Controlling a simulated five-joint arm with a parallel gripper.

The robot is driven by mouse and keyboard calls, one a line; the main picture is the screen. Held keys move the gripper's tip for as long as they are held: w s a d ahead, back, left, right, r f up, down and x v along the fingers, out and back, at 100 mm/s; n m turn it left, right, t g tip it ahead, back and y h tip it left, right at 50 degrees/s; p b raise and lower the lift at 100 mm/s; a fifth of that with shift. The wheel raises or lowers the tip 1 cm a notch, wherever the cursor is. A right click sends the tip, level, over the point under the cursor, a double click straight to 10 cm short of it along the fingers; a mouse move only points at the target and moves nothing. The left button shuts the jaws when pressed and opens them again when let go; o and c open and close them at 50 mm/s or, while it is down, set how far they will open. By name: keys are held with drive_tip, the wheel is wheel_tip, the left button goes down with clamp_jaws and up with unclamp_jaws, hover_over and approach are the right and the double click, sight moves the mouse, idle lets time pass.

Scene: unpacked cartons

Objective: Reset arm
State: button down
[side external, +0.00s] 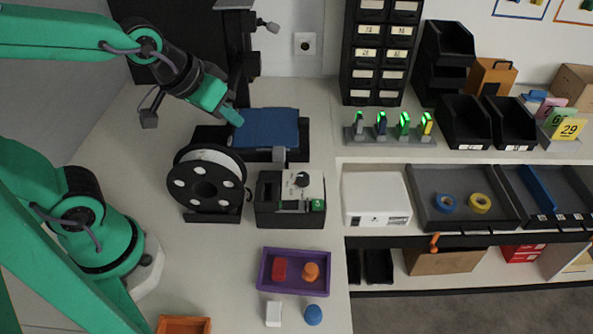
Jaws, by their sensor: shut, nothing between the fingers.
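My gripper (232,115) is at the end of my green arm, which reaches in from the upper left. Its fingers are shut with nothing between them. It is just left of and above a blue plate (268,128) on a black machine. Whether the fingertip touches the plate's edge cannot be told from this view.
A black spool (206,185) and a control box (290,200) stand below the gripper. A purple tray (293,291) holds a red block and an orange piece. A white block (273,314) and a blue piece (313,315) lie in front. Shelves with bins stand right.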

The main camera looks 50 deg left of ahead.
drive_tip(key=s+a+r+g+y, duration=0.1)
drive_tip(key=s+a+r, duration=0.1)
drive_tip(key=s+a, duration=0.2)
drive_tip(key=shift+s+r+m, duration=0.2)
drive_tip(key=shift+s+m, duration=0.2)
drive_tip(key=shift+s, duration=0.6)
